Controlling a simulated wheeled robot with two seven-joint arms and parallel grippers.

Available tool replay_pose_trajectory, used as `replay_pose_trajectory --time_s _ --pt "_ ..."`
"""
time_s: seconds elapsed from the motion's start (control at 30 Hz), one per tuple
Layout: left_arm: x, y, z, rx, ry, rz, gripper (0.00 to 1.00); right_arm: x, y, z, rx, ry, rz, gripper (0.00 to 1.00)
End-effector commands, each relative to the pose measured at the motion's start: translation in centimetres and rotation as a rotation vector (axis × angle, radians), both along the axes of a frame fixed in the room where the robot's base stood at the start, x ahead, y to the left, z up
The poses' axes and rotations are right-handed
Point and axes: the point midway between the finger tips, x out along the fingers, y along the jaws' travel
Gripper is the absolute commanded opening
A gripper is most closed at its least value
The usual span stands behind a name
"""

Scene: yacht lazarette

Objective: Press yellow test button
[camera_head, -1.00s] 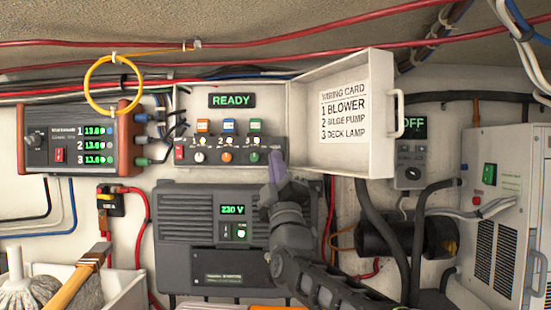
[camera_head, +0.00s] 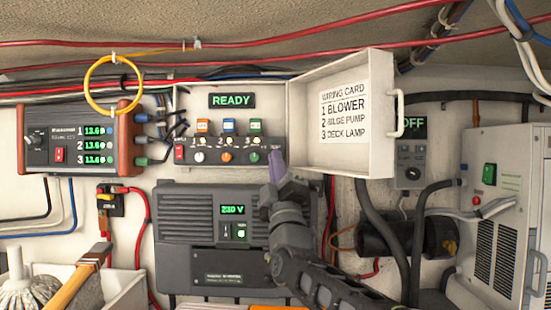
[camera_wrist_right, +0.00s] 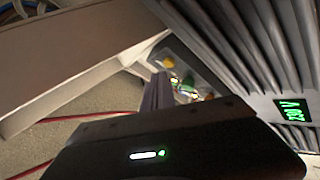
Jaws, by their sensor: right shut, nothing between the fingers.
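The switch panel (camera_head: 188,130) is in the open white box on the back wall, under a lit READY display (camera_head: 232,101). It has a red switch (camera_head: 180,153), knobs and orange, blue and green blocks. My right gripper (camera_head: 276,158) is shut and empty, its fingertips in front of the panel's right end, which they partly hide. No yellow button shows in the head view. In the right wrist view a small yellow thing (camera_wrist_right: 167,62) shows just past the fingers (camera_wrist_right: 158,92); I cannot tell if the fingertips touch anything. My left gripper is not in view.
The open box lid (camera_head: 345,160) with a wiring card stands just right of my right gripper. A grey inverter (camera_head: 180,235) sits below the panel. A battery monitor (camera_head: 80,135) is on the left, with hoses and a white unit (camera_head: 510,185) on the right.

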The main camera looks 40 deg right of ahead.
Motion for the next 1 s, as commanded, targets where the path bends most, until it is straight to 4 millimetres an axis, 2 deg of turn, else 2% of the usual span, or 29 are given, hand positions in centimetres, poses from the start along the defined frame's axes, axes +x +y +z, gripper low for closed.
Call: replay_pose_trajectory --time_s 1.0 --pt "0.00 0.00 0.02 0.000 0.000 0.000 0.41 0.85 -0.67 0.00 0.001 0.000 -0.001 0.00"
